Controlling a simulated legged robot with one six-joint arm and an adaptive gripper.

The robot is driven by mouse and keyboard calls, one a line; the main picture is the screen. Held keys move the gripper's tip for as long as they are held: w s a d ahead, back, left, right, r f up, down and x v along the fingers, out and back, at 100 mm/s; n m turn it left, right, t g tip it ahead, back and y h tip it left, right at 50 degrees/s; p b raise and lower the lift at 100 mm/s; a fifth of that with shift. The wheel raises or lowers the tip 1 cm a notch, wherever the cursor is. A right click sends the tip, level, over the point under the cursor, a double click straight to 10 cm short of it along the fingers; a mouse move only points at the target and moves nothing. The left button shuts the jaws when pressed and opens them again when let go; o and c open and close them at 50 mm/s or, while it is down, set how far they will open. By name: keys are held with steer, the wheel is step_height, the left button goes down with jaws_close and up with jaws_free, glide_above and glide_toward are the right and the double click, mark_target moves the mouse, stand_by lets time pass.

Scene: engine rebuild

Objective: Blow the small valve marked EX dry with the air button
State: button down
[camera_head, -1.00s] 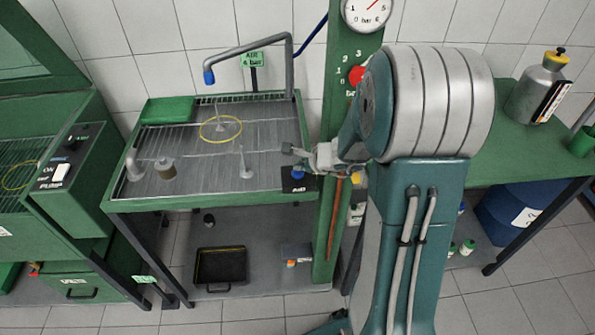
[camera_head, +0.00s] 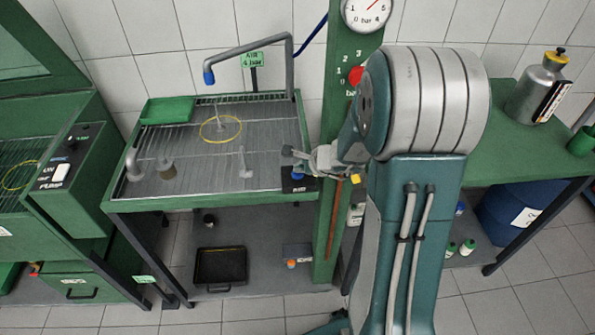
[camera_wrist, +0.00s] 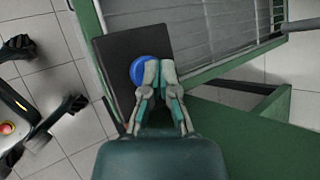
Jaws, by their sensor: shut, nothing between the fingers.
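A small pale valve (camera_head: 220,117) stands in the yellow ring (camera_head: 221,130) on the grating, below and right of the blue-tipped air nozzle (camera_head: 208,76). A second pale valve (camera_head: 245,163) stands nearer the front. I cannot read an EX mark on either. The blue air button (camera_head: 298,172) sits on a black plate at the bench's front right corner. My gripper (camera_head: 287,151) is shut and empty, close above the button. In the wrist view its fingertips (camera_wrist: 159,68) overlap the right side of the blue button (camera_wrist: 144,69); I cannot tell whether they touch it.
A brownish cylinder (camera_head: 167,169) and a pale bent pipe (camera_head: 132,163) are at the grating's left. A green tray (camera_head: 167,110) lies at the back left. The green post (camera_head: 329,225) with a red knob (camera_head: 356,75) stands right of the button.

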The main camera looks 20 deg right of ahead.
steer(key=shift+f, duration=0.35)
stand_by(0.4)
steer(key=shift+d+r, duration=0.1)
steer(key=shift+r, duration=0.9)
steer(key=shift+r, duration=0.1)
steer(key=shift+r, duration=2.5)
stand_by(1.5)
